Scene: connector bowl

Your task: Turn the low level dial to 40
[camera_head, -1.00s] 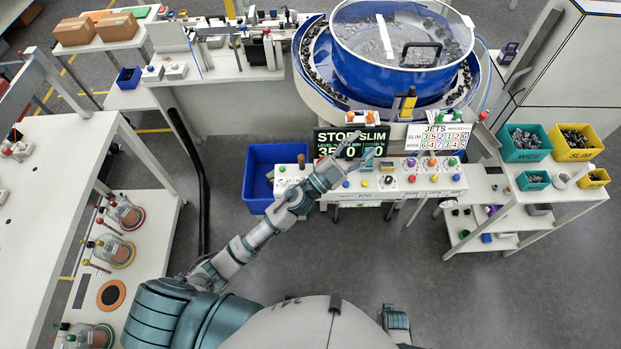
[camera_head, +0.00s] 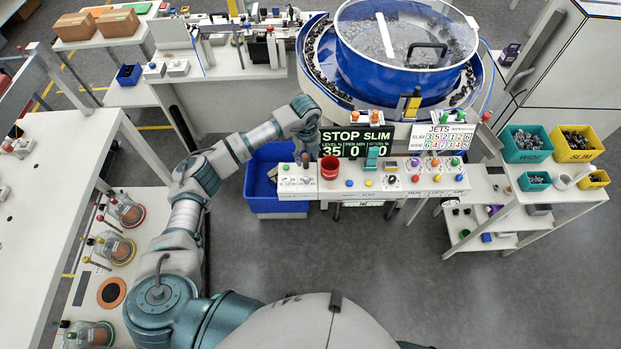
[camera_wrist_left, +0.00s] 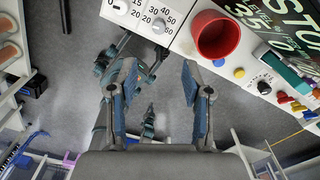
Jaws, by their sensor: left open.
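The control panel (camera_head: 350,184) is a white console below the blue bowl feeder. In the left wrist view its corner carries two dials, a white one (camera_wrist_left: 120,6) and another (camera_wrist_left: 158,25), with printed scales including 20, 30, 40 and 50. I cannot read their exact settings or which is the low level one. The display (camera_head: 352,142) reads STOP SLIM, level 35, with zeros beside it. My left gripper (camera_wrist_left: 160,75) is open and empty, its fingers apart just off the panel edge near the dials. In the head view it points down at the panel's left end. My right gripper is not in view.
A red cup (camera_wrist_left: 215,37) stands on the panel right beside the dials. A teal block (camera_wrist_left: 290,74) and coloured buttons lie farther right. A blue bin (camera_head: 258,180) stands behind the panel's left end. The floor in front is clear.

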